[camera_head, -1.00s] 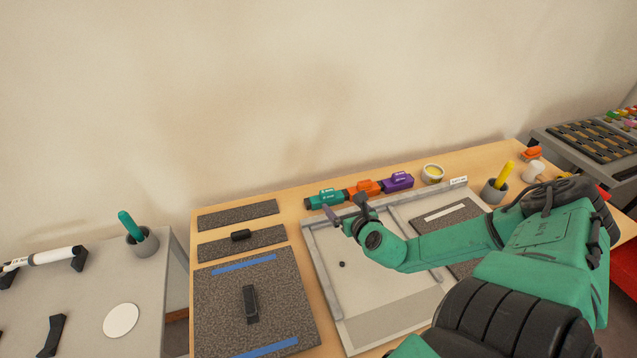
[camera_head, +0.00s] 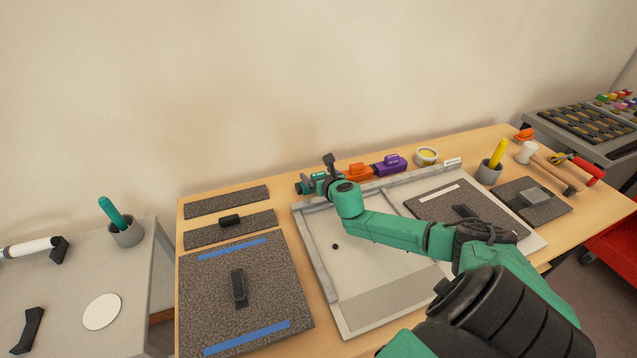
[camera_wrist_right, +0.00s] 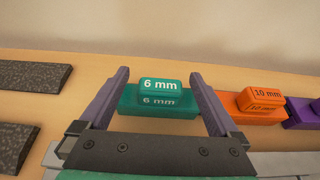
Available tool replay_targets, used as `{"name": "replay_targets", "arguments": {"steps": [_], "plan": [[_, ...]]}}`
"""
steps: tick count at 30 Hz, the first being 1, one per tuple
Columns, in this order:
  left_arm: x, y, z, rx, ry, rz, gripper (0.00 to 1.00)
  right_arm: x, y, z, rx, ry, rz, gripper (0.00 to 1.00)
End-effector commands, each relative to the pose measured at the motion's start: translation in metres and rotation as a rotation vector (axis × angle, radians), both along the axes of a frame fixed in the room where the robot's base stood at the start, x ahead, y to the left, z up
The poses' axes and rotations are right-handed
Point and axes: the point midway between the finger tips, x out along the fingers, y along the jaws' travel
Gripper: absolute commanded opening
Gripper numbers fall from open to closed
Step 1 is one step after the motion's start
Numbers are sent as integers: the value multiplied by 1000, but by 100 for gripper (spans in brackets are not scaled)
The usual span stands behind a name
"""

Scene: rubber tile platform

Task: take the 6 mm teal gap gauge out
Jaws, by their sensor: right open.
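The teal gap gauge (camera_wrist_right: 160,92), marked "6 mm", sits at the back of the table, in a row with an orange gauge marked "10 mm" (camera_wrist_right: 262,103) and a purple gauge (camera_wrist_right: 301,112). My right gripper (camera_wrist_right: 158,95) is open, with one finger to each side of the teal gauge's raised grip in the wrist view; I cannot tell whether they touch it. In the head view the right gripper (camera_head: 317,172) largely covers the teal gauge (camera_head: 306,185). The orange gauge (camera_head: 359,172) and purple gauge (camera_head: 390,164) show to its right. My left gripper is not in view.
A grey-framed tray (camera_head: 330,285) lies in front of the gauges, under my right arm. Dark rubber tiles (camera_head: 230,202) lie to the left.

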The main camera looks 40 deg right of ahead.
Motion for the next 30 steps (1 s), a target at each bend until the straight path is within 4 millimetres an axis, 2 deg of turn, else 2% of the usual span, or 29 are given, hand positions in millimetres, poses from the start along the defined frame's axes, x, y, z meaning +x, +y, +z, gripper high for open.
{"name": "replay_targets", "arguments": {"steps": [5, 6, 8, 9, 12, 19, 23, 26, 29, 30], "plan": [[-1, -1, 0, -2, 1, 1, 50, 0, -1, 0, 0, 0, -1, 98], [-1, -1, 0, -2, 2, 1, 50, 0, -1, 0, 0, 0, -1, 82], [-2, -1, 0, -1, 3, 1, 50, 0, -1, 0, 0, 0, -1, 59], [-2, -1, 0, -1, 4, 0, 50, 0, -1, 0, 0, 0, -1, 44], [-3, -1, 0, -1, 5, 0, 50, 0, -1, 0, 0, 0, -1, 7], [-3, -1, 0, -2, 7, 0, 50, 0, -1, 1, 0, 0, -1, 6], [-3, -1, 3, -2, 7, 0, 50, 0, -1, 10, 1, -1, 0, 6], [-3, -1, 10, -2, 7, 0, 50, 0, -1, 27, -1, -3, -1, 6], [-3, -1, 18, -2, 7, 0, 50, 0, -1, 53, -3, -4, 1, 6], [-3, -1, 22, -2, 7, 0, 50, 0, -1, 69, -5, -4, 2, 6]]}}
